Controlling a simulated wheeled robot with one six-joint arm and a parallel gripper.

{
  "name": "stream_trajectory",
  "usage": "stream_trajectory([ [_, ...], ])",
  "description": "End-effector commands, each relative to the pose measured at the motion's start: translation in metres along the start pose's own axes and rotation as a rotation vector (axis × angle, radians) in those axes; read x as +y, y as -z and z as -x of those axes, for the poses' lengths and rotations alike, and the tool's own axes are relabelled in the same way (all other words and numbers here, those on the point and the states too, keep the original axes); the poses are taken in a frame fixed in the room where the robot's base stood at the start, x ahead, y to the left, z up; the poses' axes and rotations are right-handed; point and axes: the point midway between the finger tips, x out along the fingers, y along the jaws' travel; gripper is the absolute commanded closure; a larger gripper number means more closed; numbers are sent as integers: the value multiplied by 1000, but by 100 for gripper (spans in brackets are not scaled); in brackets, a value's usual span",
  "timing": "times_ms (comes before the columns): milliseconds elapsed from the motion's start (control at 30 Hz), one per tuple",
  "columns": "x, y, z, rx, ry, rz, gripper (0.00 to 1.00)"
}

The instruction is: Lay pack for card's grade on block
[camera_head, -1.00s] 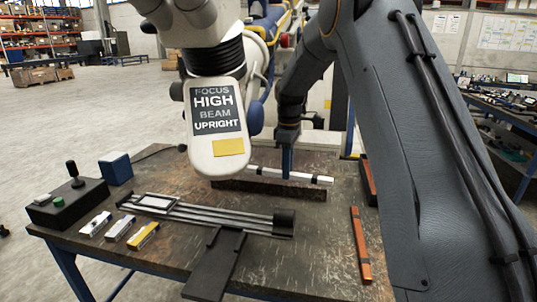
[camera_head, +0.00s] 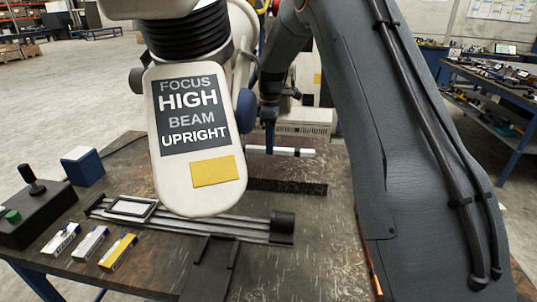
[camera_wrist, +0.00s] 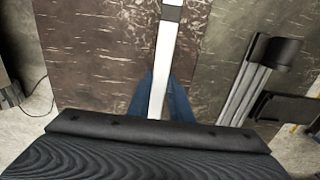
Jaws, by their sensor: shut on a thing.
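The card (camera_head: 197,115) on the microscope head reads "FOCUS HIGH BEAM UPRIGHT", with a yellow patch (camera_head: 215,171) below it. In the wrist view the bar (camera_wrist: 164,50) runs between the fingers (camera_wrist: 160,90). I cannot tell whether it touches the block.
A grey rail fixture with a small frame (camera_head: 132,208) lies across the table's middle, ending in a black cap (camera_head: 282,226). A control box with a joystick (camera_head: 35,205) and a blue box (camera_head: 83,166) stand at the left. An orange strip at the right is mostly hidden by my arm.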

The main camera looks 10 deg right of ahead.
Motion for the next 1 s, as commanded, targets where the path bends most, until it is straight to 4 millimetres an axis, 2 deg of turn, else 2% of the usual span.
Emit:
stream_trajectory([
  [267,-1,1,-23,0,0,2,100],
  [500,0,2,-52,1,-1,2,100],
  [867,0,2,-57,1,-2,2,100],
  [900,0,2,-57,1,-1,2,77],
  [1000,0,2,-57,1,-1,2,63],
])
